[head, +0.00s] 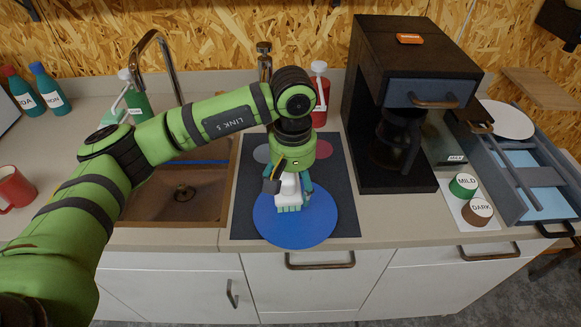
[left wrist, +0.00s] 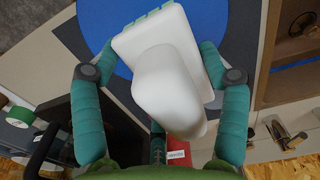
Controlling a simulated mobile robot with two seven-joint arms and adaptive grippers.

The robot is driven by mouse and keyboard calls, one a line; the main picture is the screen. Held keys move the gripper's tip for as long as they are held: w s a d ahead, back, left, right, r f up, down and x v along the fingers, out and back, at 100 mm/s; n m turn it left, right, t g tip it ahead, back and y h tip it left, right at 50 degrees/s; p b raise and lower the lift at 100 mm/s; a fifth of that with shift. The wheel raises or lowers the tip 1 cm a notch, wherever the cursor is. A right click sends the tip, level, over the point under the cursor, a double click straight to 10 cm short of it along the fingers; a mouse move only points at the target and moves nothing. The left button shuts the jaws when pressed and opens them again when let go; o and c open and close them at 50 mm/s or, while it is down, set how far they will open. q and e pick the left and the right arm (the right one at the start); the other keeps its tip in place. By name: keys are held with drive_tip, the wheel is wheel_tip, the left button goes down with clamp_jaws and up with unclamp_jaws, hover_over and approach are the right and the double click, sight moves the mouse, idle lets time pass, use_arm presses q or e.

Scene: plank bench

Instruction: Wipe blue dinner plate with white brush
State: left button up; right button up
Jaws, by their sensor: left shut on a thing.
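The blue dinner plate (head: 310,222) lies on a dark mat (head: 245,215) at the front edge of the counter. My left gripper (head: 290,190) points down over the plate. It is shut on the white brush (head: 289,190), which has teal bristles on its underside. The brush is over the middle-left part of the plate; whether the bristles touch it is hard to tell. In the left wrist view the white brush (left wrist: 168,80) sits between the teal fingers, and part of the blue plate (left wrist: 105,75) shows behind it. My right gripper is not in view.
A sink (head: 180,190) with a tap (head: 160,55) lies left of the mat. A dark coffee machine (head: 410,90) stands to the right. A red bottle (head: 319,95) and a green bottle (head: 138,100) stand behind. Mild and dark tins (head: 464,186) sit at the right.

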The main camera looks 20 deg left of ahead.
use_arm(q)
drive_tip(key=shift+r+p, duration=0.3)
drive_tip(key=shift+r, duration=1.05)
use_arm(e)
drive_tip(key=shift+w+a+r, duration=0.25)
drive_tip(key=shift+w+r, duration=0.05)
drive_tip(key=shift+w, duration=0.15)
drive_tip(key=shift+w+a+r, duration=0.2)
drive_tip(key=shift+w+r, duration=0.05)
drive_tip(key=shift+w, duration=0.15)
